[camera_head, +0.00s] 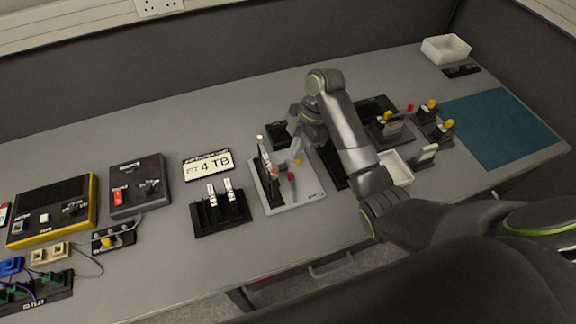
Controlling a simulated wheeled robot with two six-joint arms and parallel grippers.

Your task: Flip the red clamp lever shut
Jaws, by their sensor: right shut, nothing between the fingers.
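A light grey plate (312,186) lies near the middle of the table. It carries a dark upright block (264,163) and small clamp parts. A red-tipped lever (291,178) stands up from the plate, and other small red and orange parts sit close to it. They are too small to tell the clamp's exact position. My right gripper (296,153) is above the plate, just behind the red lever in the picture. It is shut and empty. I cannot tell if it touches the clamp. My left gripper is out of view.
A white tray (396,168) and dark fixtures (392,131) stand to the right. A teal mat (500,128) is clear.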

